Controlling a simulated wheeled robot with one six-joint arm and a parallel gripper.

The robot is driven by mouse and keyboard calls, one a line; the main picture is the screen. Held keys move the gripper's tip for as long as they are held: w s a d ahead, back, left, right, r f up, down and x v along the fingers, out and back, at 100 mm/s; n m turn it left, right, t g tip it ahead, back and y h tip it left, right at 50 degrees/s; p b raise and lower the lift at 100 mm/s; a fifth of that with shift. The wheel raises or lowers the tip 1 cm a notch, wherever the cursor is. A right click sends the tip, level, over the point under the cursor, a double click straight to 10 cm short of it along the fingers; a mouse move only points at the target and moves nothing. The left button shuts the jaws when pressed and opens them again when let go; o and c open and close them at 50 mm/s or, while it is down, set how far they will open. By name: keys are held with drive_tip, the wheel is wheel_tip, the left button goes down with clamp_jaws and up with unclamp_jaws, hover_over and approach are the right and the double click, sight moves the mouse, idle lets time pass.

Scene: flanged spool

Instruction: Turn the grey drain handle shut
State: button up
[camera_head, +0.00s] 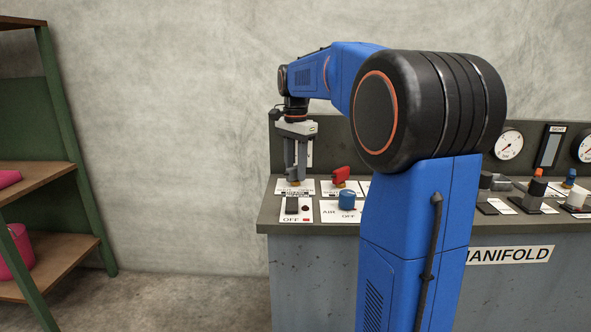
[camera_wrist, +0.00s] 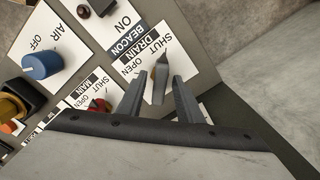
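The grey drain handle (camera_wrist: 161,73) stands on a white plate (camera_wrist: 148,42) marked SHUT, DRAIN and OPEN. In the wrist view it lies between the two fingers of my gripper (camera_wrist: 158,80), with a visible gap on each side. The handle's narrow end points up the picture; I cannot tell exactly which label it lines up with. In the head view my gripper (camera_head: 296,178) points straight down at the panel's left end.
A red handle (camera_head: 340,176) stands close to the right of my gripper. A black beacon switch (camera_head: 292,205) and a blue air knob (camera_head: 347,199) sit nearer the panel's front edge. A shelf (camera_head: 35,172) stands at the left, apart from the panel.

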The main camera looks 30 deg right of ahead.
sight(296, 167)
drive_tip(key=shift+r, duration=0.1)
wheel_tip(296, 167, up, 17)
idle(0.8)
drive_tip(key=shift+r, duration=0.1)
idle(0.4)
